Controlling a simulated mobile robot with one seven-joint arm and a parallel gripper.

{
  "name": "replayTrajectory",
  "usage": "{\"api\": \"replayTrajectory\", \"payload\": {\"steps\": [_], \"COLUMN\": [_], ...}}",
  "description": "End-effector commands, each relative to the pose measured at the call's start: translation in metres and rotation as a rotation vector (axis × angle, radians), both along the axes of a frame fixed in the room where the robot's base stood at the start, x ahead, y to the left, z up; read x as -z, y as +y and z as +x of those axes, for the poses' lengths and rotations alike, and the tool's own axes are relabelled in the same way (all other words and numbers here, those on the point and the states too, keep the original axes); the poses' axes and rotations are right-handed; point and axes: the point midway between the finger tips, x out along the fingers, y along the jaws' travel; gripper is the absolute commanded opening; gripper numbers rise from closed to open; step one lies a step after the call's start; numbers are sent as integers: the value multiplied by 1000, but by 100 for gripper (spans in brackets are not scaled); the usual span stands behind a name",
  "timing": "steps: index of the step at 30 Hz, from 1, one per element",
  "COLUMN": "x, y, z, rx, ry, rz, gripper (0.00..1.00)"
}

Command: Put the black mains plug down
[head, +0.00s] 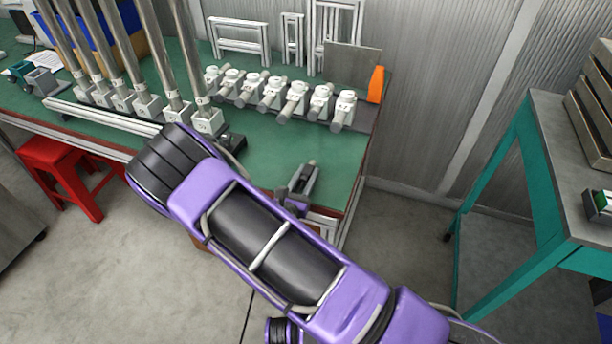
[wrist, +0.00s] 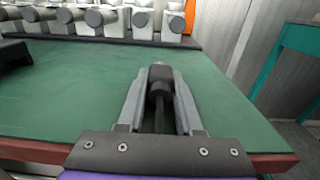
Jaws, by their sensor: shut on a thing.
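My gripper (head: 301,179) is over the front right part of the green-topped bench (head: 338,158). In the wrist view my gripper (wrist: 160,84) is shut on the black mains plug (wrist: 158,74), which sits between the two grey fingers. The plug's dark cable runs back from it towards the gripper's base. A small pale tip shows at the plug's far end. The green bench top (wrist: 75,85) spreads below and around it. I cannot tell whether the plug touches the bench top. In the head view the plug is mostly hidden by the fingers.
A row of white and grey fittings (head: 271,93) stands behind, with an orange piece (head: 376,84) at its right end. Tall metal posts (head: 151,60) rise to the left. The green surface around the gripper is mostly clear. A teal-framed table (head: 535,150) stands apart at right.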

Motion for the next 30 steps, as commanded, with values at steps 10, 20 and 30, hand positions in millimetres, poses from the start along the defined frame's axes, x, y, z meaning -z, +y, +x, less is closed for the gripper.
{"api": "replayTrajectory", "payload": {"steps": [10,20,30], "x": [4,3,-1], "y": [0,0,8], "z": [0,0,-16], "rx": [0,0,-3], "ry": [-1,0,2], "rz": [1,1,1], "gripper": [0,64,64]}}
